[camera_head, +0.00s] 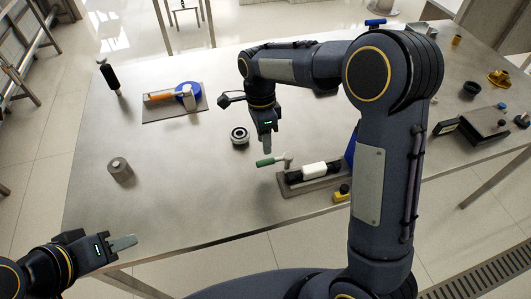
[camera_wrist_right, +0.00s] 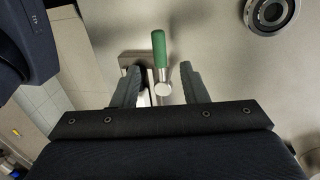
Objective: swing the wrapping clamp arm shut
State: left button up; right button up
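A clamp arm with a green handle (camera_head: 265,162) stands out to the left of a fixture (camera_head: 300,186) that holds a white and black cylindrical part (camera_head: 314,171). My right gripper (camera_head: 267,144) points down just behind the green handle. In the right wrist view, my right gripper (camera_wrist_right: 160,72) is open and empty. The green handle (camera_wrist_right: 159,49) shows there between and beyond its fingertips, with the round metal pivot end below it. I cannot tell how far under the fingers it lies. My left gripper (camera_head: 122,243) is off the table's front left edge; its finger opening cannot be made out.
A ring-shaped metal part (camera_head: 239,136) lies just left of my right gripper. A plate with an orange-handled lever (camera_head: 160,96) and blue disc (camera_head: 189,92) lies at back left. A grey cylinder (camera_head: 120,170) stands at left. A dark box (camera_head: 484,124) is at far right.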

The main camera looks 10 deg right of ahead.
aim_at(266, 160)
jog(key=f, duration=0.3)
jog(key=s+f, duration=0.1)
jog(key=f, duration=0.2)
jog(key=shift+s+p, duration=0.1)
jog(key=shift+p, duration=0.25)
jog(key=shift+c, duration=0.3)
grip_shut()
